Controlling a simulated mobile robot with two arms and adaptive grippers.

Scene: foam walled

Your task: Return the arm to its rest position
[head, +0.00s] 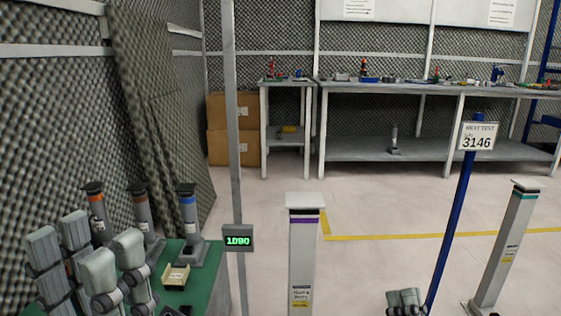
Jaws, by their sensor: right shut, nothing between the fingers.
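My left gripper (86,248) is at the lower left, in front of the green-topped table (215,268). Its grey-green fingers stand upright and apart, with nothing seen between them. My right gripper (405,296) shows only at the bottom edge, right of centre. It is shut and empty, low over the pale floor and apart from the posts. The rest of both arms is largely out of the frame.
Several grey cylinders with coloured bands, including a blue-banded one (188,222), and a small yellowish box (176,276) stand on the green table. A purple-banded post (303,255), a blue sign pole (452,225) and a teal-banded post (506,245) stand on the floor. Workbenches (400,88) line the back.

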